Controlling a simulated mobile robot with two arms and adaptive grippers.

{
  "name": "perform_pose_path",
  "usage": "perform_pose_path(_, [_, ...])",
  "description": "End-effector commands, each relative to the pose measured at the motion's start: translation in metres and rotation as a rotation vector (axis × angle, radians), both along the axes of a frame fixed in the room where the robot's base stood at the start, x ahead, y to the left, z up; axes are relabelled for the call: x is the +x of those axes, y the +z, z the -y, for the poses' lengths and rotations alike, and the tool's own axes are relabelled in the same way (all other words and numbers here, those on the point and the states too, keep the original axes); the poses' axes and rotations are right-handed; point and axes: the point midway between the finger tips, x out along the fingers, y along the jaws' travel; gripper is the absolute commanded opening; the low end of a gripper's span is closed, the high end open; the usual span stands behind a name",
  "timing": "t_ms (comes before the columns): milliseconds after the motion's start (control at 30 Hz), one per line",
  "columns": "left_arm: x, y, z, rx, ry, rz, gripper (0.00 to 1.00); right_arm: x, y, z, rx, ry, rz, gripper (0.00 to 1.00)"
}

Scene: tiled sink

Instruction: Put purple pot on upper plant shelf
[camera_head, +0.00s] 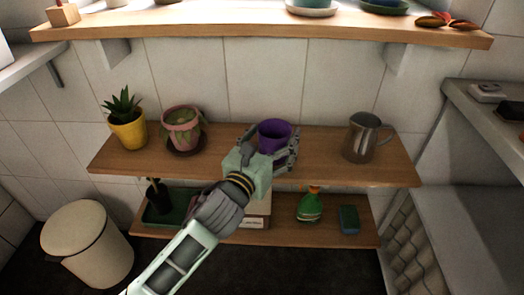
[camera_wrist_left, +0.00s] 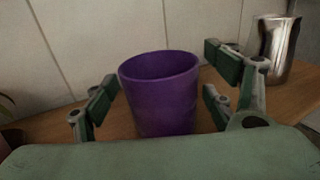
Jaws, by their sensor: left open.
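The purple pot (camera_head: 273,135) is upright and looks empty, at the middle of the upper board of the low shelf unit. My left gripper (camera_head: 272,148) is at the pot, with its fingers on either side of it. In the left wrist view the purple pot (camera_wrist_left: 162,95) stands between the open fingers of the left gripper (camera_wrist_left: 160,98), with gaps on both sides. The pot's lower part is hidden by the gripper. My right gripper is not in view.
A metal pitcher (camera_head: 362,138) stands right of the pot. A pink pot (camera_head: 183,128) and a yellow pot with a succulent (camera_head: 127,128) stand left. A lower board holds a green spray bottle (camera_head: 309,207). A higher wooden ledge (camera_head: 240,30) runs above.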

Motion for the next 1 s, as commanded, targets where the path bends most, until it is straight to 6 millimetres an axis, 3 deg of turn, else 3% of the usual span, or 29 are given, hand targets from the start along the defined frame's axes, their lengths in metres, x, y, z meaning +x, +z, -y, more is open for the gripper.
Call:
perform_pose_path(33, [-0.010,0.000,-0.004,0.002,-0.002,-0.001,0.78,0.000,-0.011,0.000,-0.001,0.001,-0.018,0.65])
perform_pose_path(200, [-0.045,0.000,-0.018,0.003,-0.002,-0.002,0.78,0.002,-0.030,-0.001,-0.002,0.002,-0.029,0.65])
perform_pose_path(500, [-0.091,0.000,-0.037,0.001,-0.001,-0.001,0.78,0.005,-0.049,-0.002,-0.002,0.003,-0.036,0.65])
perform_pose_path(1000, [-0.100,0.001,-0.041,-0.001,-0.001,0.001,0.78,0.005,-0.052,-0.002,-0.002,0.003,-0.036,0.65])
